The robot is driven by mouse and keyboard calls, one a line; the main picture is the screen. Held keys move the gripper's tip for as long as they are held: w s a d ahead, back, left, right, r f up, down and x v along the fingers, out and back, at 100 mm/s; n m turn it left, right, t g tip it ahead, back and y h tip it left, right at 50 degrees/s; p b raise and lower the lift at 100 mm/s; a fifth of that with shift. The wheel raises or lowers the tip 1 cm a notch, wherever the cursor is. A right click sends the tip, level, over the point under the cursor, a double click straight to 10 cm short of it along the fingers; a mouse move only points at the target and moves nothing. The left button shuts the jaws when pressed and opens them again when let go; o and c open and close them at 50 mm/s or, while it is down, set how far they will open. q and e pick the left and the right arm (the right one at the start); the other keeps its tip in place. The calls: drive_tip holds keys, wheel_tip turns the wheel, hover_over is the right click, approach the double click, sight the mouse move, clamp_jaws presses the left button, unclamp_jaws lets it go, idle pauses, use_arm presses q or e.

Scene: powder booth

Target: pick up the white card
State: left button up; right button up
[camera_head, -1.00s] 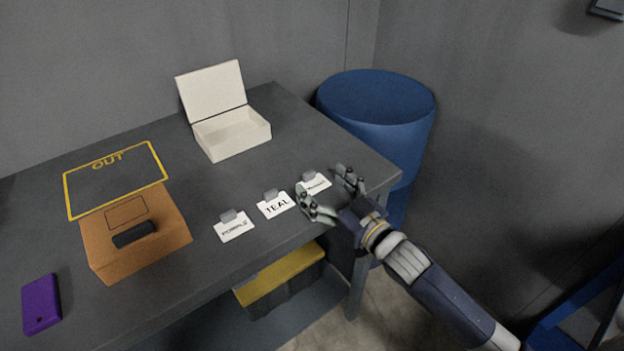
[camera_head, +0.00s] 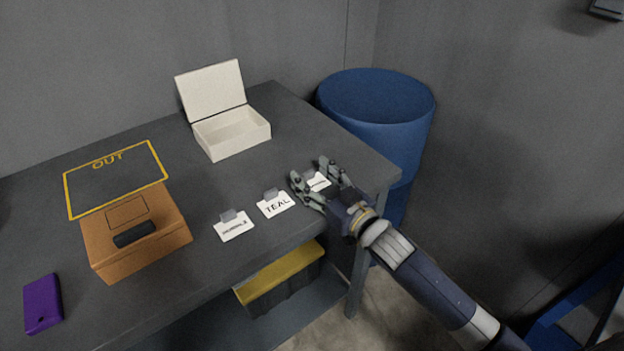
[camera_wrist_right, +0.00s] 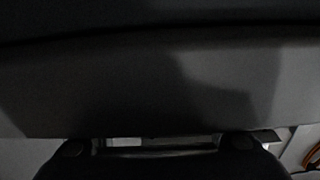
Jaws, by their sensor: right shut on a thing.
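Three small white cards with grey clips stand in a row along the table's front right. The middle card (camera_head: 276,204) reads TEAL, and the left card's (camera_head: 234,229) print is hard to read. The rightmost white card (camera_head: 319,183) has print too small to read. My right gripper (camera_head: 311,173) is at this rightmost card, one finger on each side of it, shut on it. The card still appears at its place on the table; I cannot tell whether it is lifted. The right wrist view is dark and shows little. My left gripper is out of view.
The grey table (camera_head: 200,285) holds an open cream box (camera_head: 232,133), an orange box (camera_head: 135,243) with a black handle, a yellow OUT outline (camera_head: 116,178) and a purple block (camera_head: 42,303). A blue drum (camera_head: 378,110) stands beyond the right end; a yellow-lidded bin (camera_head: 280,272) is below.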

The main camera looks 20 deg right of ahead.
sight(314, 184)
drive_tip(key=shift+r, duration=0.15)
drive_tip(key=shift+r, duration=0.25)
wheel_tip(314, 184, up, 2)
drive_tip(key=shift+r, duration=0.15)
drive_tip(key=s+r+b, duration=0.2)
drive_tip(key=s, duration=1.4)
drive_tip(key=shift+a, duration=0.45)
